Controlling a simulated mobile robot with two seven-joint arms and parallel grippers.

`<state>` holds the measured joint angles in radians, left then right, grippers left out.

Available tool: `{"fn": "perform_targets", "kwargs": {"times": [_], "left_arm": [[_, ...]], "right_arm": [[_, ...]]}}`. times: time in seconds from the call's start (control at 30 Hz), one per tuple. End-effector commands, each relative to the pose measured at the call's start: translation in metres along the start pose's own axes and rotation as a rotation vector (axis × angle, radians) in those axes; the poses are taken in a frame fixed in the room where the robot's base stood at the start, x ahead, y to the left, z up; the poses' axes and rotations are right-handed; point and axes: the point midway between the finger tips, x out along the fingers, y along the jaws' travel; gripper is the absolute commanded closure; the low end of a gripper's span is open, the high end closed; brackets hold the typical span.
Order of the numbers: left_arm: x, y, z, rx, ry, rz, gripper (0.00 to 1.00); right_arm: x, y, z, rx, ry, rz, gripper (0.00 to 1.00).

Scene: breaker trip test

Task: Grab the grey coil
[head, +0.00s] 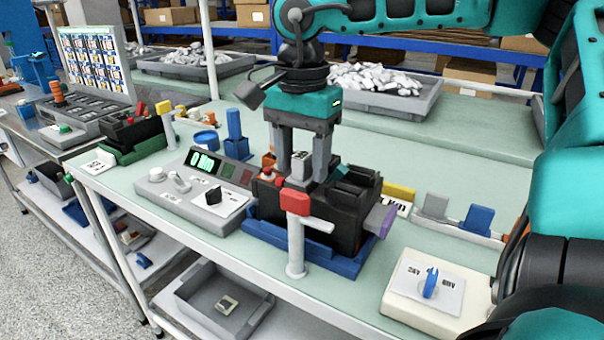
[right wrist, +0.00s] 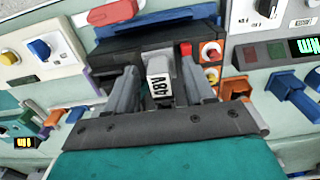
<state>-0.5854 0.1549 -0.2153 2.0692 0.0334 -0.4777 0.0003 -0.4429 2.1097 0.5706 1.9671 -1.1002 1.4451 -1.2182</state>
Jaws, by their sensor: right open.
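The grey coil (head: 300,165) is a small grey block standing in the top of a black housing on a blue base. In the right wrist view the coil (right wrist: 160,75) has a white face reading 48V. My right gripper (head: 301,178) points straight down over the housing, with one finger on each side of the coil. It is open; in the right wrist view, gaps show between the coil and both fingers (right wrist: 161,88). My left gripper is in neither view.
The black housing (head: 335,222) has a red-handled lever (head: 296,202) in front and a purple tab at its right. A grey meter console (head: 197,190) stands left. A cream switch box (head: 437,290) stands right. Grey trays of parts line the back.

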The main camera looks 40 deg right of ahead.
Motion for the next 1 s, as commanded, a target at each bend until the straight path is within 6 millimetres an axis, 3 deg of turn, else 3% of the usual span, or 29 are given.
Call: {"fn": "perform_targets", "kwargs": {"times": [0.17,0.7,1.0], "left_arm": [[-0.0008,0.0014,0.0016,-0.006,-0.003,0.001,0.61],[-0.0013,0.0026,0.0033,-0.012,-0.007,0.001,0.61],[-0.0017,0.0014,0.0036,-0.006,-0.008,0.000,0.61]], "right_arm": [[-0.0007,-0.0001,0.0000,0.000,0.000,-0.001,0.49],[-0.0011,-0.0001,-0.0001,0.000,0.000,0.000,1.00],[-0.0025,-0.0003,-0.0001,0.000,0.001,-0.001,1.00]]}}
